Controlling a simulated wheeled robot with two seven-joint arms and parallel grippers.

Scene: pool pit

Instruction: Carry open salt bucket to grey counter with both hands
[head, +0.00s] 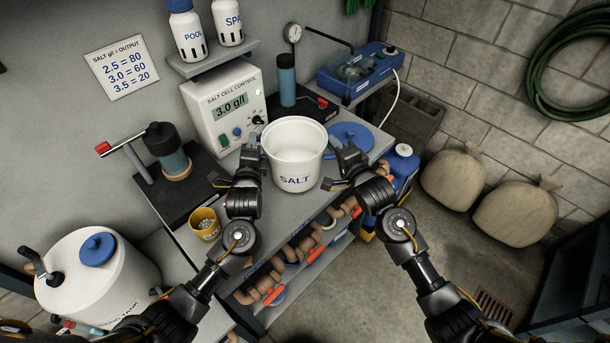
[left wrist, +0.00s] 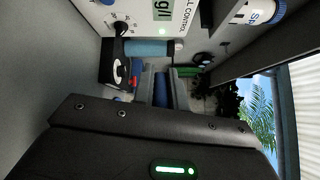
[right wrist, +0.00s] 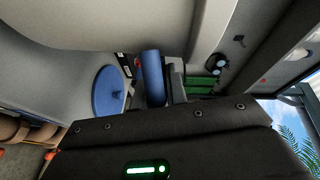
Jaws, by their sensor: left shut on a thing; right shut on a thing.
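The open white salt bucket (head: 293,160) with blue SALT lettering is upright over the grey counter (head: 267,212). Its rim faces me and pale salt shows inside. My left gripper (head: 252,160) is shut on the bucket's left side. My right gripper (head: 342,160) is shut on its right side. Whether the bucket's base touches the counter or hangs just above it, I cannot tell.
A blue lid (head: 351,135) lies right of the bucket. The salt cell control box (head: 229,108) stands behind it. A yellow cup (head: 204,224) is at the counter's front left. A black pump base (head: 177,190) is to the left. Pipe fittings (head: 300,250) fill the shelf below.

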